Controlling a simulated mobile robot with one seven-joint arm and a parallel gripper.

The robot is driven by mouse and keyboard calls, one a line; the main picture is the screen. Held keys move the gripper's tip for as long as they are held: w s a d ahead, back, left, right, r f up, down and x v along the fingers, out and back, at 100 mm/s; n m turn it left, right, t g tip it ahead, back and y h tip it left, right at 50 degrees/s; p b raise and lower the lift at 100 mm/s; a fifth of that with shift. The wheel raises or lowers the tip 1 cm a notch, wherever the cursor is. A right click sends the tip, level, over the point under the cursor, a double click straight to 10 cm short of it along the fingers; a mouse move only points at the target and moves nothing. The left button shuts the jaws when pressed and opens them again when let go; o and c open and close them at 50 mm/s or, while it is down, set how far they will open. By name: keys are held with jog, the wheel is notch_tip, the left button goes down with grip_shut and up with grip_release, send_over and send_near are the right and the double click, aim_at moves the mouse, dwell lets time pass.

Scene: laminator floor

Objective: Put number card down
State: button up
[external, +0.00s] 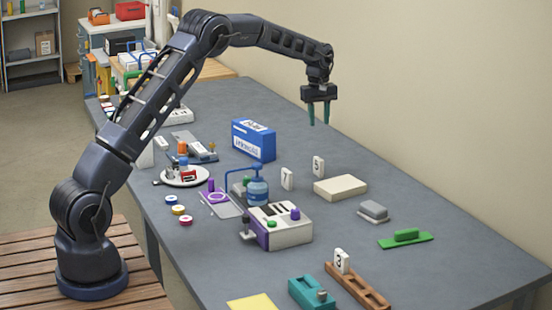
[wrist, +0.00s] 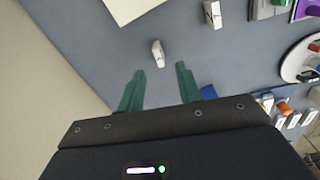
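A white number card marked 5 (external: 318,166) stands upright on the grey table near the wall side. A white card marked 7 (external: 287,178) stands to its left. A white card marked 3 (external: 341,261) stands in the far end of a brown wooden rack (external: 358,287). My gripper (external: 318,122) is open and empty, high above the table behind the cards. In the wrist view my green fingers (wrist: 160,68) are apart. The 5 card (wrist: 158,54) shows beyond their tips, and the 7 card (wrist: 212,14) is farther up and right.
A cream block (external: 340,187) lies right of the 5 card. A blue box (external: 254,141) stands left of the gripper.

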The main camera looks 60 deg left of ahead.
jog(key=s+d+r+m+t, duration=0.1)
jog(key=s+d+r+m, duration=0.3)
jog(key=s+d+r, duration=0.8)
jog(key=s+d+r+m+t, duration=0.1)
jog(key=s+d+r+m, duration=0.3)
jog(key=s+d+r, duration=0.75)
jog(key=s+d+f+m+t, duration=0.1)
jog(key=s+d+m, duration=0.15)
jog(key=s, duration=0.75)
jog(key=s+d+m, duration=0.2)
jog(key=s+d, duration=0.1)
jog(key=s, duration=0.7)
jog(key=s+d+f+m, duration=0.2)
jog(key=s+f, duration=0.1)
jog(key=s, duration=0.4)
jog(key=s+d+f+m+t, duration=0.1)
jog(key=s+f+m, duration=0.1)
jog(key=s, duration=0.6)
jog(key=shift+d+f, duration=0.4)
jog(key=shift+f, duration=0.45)
